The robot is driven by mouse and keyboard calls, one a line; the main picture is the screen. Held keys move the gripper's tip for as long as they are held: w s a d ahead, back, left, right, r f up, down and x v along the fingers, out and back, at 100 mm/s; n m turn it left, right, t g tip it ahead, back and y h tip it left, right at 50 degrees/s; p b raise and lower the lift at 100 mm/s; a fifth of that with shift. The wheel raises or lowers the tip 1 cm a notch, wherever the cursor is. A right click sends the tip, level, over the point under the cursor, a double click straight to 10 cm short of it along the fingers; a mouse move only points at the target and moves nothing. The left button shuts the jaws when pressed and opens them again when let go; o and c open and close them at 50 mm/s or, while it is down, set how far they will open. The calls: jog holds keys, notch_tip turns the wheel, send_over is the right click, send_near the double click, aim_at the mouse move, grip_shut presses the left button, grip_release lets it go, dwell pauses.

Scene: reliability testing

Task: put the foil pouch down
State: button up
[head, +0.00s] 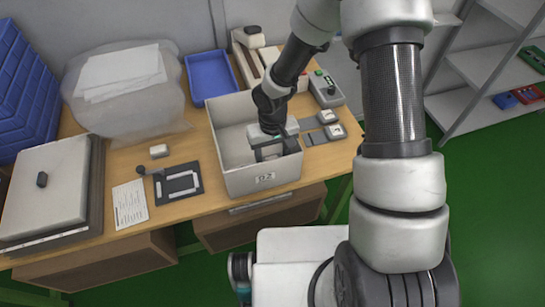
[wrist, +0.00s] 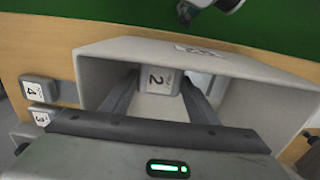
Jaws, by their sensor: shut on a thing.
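My gripper (head: 268,152) reaches down inside an open pale grey bin (head: 226,150) with a label on its front wall. In the wrist view, both dark fingers of my gripper (wrist: 157,82) are shut on the foil pouch (wrist: 156,78), a grey piece with a white end marked 2. The pouch is within the walls of the bin (wrist: 255,66). I cannot tell whether it touches the bin floor. In the head view, the gripper and the bin's front wall hide most or all of the pouch.
Two similar pieces (head: 334,132) lie right of the bin; the wrist view shows their ends marked 4 (wrist: 38,89) and 3 (wrist: 40,118). A blue tray (head: 210,77) and grey control box (head: 326,90) stand behind. A dark frame (head: 178,184) and paper sheet (head: 130,204) lie left.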

jog(key=shift+f+b, duration=0.6)
jog(key=shift+b, duration=0.1)
jog(key=o, duration=1)
jog(key=shift+r, duration=0.1)
jog(key=shift+o, duration=0.2)
